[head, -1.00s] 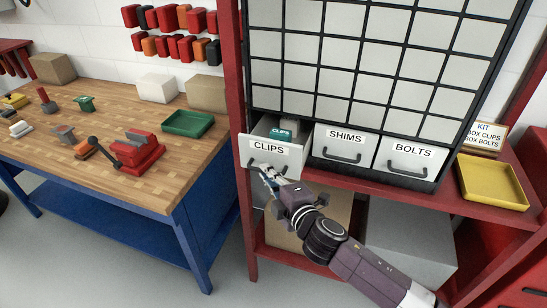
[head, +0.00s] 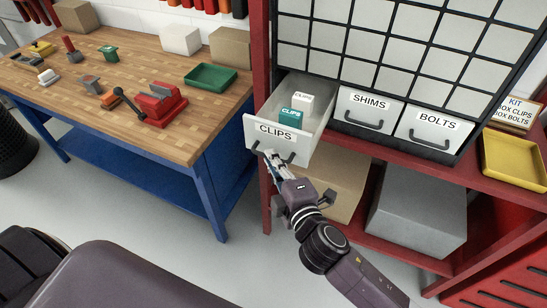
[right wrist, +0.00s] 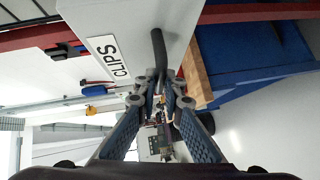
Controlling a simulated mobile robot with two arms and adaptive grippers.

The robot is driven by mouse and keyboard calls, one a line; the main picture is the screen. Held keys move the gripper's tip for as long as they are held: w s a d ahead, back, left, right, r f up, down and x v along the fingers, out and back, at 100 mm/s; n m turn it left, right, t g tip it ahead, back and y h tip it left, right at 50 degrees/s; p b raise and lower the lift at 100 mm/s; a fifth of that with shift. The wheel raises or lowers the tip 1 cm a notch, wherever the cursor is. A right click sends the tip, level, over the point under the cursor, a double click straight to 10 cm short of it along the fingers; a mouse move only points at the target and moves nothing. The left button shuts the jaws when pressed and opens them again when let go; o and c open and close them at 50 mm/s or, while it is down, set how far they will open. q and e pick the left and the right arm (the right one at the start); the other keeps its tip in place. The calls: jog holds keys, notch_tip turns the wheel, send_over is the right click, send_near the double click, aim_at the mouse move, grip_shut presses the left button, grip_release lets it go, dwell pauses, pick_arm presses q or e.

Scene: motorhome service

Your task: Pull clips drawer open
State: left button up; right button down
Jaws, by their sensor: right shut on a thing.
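The clips drawer (head: 262,140) is a light grey drawer labelled CLIPS, pulled well out of the rack in the head view. Inside it are a teal box (head: 291,116) marked CLIPS and a white box (head: 303,100). My right gripper (head: 270,158) is at the drawer's front, shut on its dark handle. In the right wrist view the fingers (right wrist: 158,85) close around the dark handle (right wrist: 159,50), beside the CLIPS label (right wrist: 109,58). Part of the handle is hidden by the fingers. My left gripper is not in view.
The shims drawer (head: 368,110) and bolts drawer (head: 429,128) are shut to the right. A yellow tray (head: 514,160) sits on the red shelf at far right. A wooden workbench (head: 150,60) with a red vise (head: 163,104) and green tray (head: 210,77) stands left.

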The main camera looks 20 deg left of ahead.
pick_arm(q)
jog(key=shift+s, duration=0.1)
pick_arm(e)
jog(key=c, duration=2)
grip_release()
jog(key=shift+c, duration=0.2)
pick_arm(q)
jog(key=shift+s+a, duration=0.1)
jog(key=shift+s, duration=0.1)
pick_arm(e)
jog(key=shift+s, duration=0.1)
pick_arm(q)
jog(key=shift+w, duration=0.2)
pick_arm(e)
jog(key=v, duration=1.2)
jog(key=shift+f, duration=0.15)
